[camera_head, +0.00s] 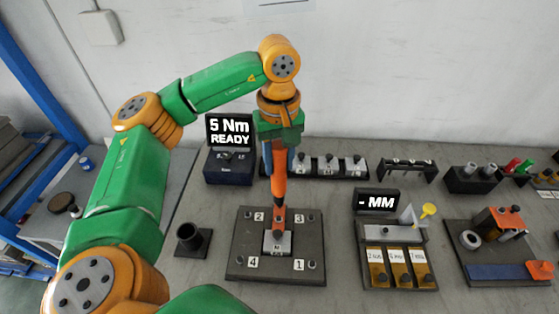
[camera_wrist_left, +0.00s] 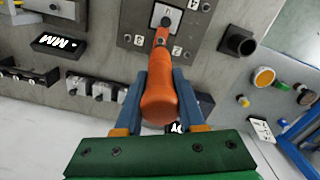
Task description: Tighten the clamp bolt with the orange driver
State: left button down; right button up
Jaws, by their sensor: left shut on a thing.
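My left gripper (camera_head: 279,168) is shut on the orange driver (camera_head: 279,188), which points down over the dark clamp plate (camera_head: 238,268). The driver also shows between the blue fingers in the left wrist view (camera_wrist_left: 160,98). Its narrow tip end is at the grey block (camera_head: 277,243) in the middle of the plate; I cannot tell whether it touches. The block also shows in the left wrist view (camera_wrist_left: 166,18). Bolts stand at the plate's corners beside labels 1 to 4. A bolt under the driver is not clearly seen. My right gripper is not in view.
A torque display (camera_head: 230,134) reads "5 Nm READY". A row of small labelled blocks (camera_head: 328,165) stands behind the plate. A black cup holder (camera_head: 190,240) is at its left. A gauge tray (camera_head: 398,290) with a "- MM" display (camera_head: 377,202) and another fixture (camera_head: 500,245) are at right.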

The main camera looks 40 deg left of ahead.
aim_at(278, 192)
pick_arm(q)
jog(key=shift+a+f, duration=0.1)
jog(key=shift+f, duration=0.1)
jog(key=shift+s+f+b, duration=0.15)
jog(key=shift+f+b, duration=0.45)
jog(key=shift+b, duration=0.2)
notch_tip(278, 192, down, 5)
jog(key=b, duration=0.4)
jog(key=shift+f, duration=0.15)
jog(key=shift+f+b, duration=0.1)
jog(key=shift+b, duration=0.2)
jog(key=shift+f+b, duration=0.65)
jog(key=shift+f, duration=0.2)
dwell(0.9)
jog(key=shift+s+f+b, duration=0.15)
jog(key=shift+f+b, duration=0.2)
jog(key=shift+f, duration=0.05)
dwell(1.3)
